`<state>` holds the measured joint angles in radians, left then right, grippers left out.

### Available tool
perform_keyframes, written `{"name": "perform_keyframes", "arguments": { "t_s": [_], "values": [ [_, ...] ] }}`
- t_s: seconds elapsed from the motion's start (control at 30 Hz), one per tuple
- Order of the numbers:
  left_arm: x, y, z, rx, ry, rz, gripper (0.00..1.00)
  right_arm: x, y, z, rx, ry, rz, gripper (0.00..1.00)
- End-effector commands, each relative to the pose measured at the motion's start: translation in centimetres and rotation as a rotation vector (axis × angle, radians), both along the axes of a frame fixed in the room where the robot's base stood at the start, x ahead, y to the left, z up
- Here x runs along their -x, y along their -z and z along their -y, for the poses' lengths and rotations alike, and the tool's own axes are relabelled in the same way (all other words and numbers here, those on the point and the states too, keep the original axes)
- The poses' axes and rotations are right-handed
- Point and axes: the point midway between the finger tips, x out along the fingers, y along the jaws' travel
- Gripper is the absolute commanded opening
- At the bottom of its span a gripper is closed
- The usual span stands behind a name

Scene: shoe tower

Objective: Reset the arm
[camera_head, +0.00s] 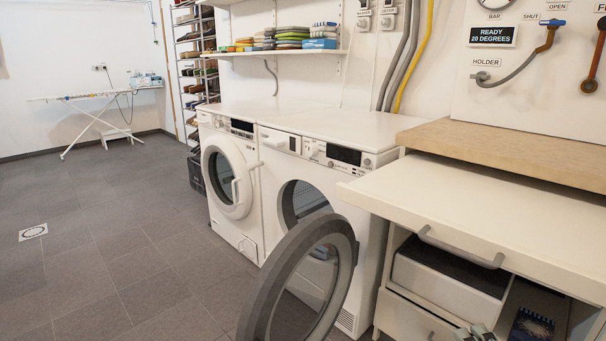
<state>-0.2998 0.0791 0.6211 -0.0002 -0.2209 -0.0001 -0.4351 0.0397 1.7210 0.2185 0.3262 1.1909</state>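At the bottom edge, right of centre, a small grey and white piece with two tips (475,333) shows in front of the cabinet. It looks like the end of my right gripper, cut off by the frame, and I cannot tell whether it is open or shut. No held object shows there. My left gripper is not in view.
The right washing machine's round door (256,308) hangs wide open into the floor space. The left machine (229,180) has its door closed. A white pulled-out worktop (480,210) overhangs the cabinet with a drawer (448,288).

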Motion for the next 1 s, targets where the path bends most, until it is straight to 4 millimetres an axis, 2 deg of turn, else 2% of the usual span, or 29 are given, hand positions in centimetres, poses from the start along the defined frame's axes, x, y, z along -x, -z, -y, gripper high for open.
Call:
{"name": "perform_keyframes", "arguments": {
  "t_s": [0.03,0.07,0.1,0.17,0.2,0.27,0.3,0.37,0.4,0.47,0.5,0.6,0.7,0.8,1.0],
  "values": [
    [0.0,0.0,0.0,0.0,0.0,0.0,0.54,0.6,4.0,0.1,0.05,-0.01,-0.092,0.34],
    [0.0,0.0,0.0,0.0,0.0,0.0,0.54,1.1,6.5,0.2,0.089,-0.019,-0.151,0.34],
    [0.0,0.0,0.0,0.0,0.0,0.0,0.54,2.1,9.7,0.4,0.146,-0.036,-0.233,0.34],
    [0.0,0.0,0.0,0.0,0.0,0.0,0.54,4.0,14.5,0.6,0.236,-0.067,-0.357,0.34],
    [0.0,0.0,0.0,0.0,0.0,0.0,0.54,5.5,17.5,0.8,0.297,-0.094,-0.439,0.34],
    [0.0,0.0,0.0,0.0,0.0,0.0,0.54,8.2,21.8,1.2,0.391,-0.146,-0.563,0.34],
    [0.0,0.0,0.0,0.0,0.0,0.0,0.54,10.3,24.5,1.5,0.454,-0.185,-0.645,0.34],
    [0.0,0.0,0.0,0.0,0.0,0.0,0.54,13.8,28.2,1.9,0.545,-0.256,-0.767,0.34],
    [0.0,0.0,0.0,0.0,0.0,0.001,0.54,16.4,30.4,2.2,0.605,-0.31,-0.847,0.34],
    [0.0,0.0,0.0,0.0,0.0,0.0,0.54,20.5,33.3,2.6,0.692,-0.404,-0.963,0.34],
    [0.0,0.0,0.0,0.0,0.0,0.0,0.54,23.3,35.0,2.9,0.747,-0.472,-1.035,0.34],
    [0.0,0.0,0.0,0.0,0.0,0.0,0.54,30.1,37.8,3.5,0.865,-0.652,-1.185,0.34],
    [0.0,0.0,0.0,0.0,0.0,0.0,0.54,35.7,39.1,3.9,0.952,-0.822,-1.286,0.34],
    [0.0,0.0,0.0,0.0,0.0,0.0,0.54,39.3,39.6,4.1,1.025,-0.971,-1.336,0.34],
    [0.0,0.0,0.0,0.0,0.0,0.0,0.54,39.8,39.6,4.1,1.1,-1.07,-1.323,0.34]
  ]
}}
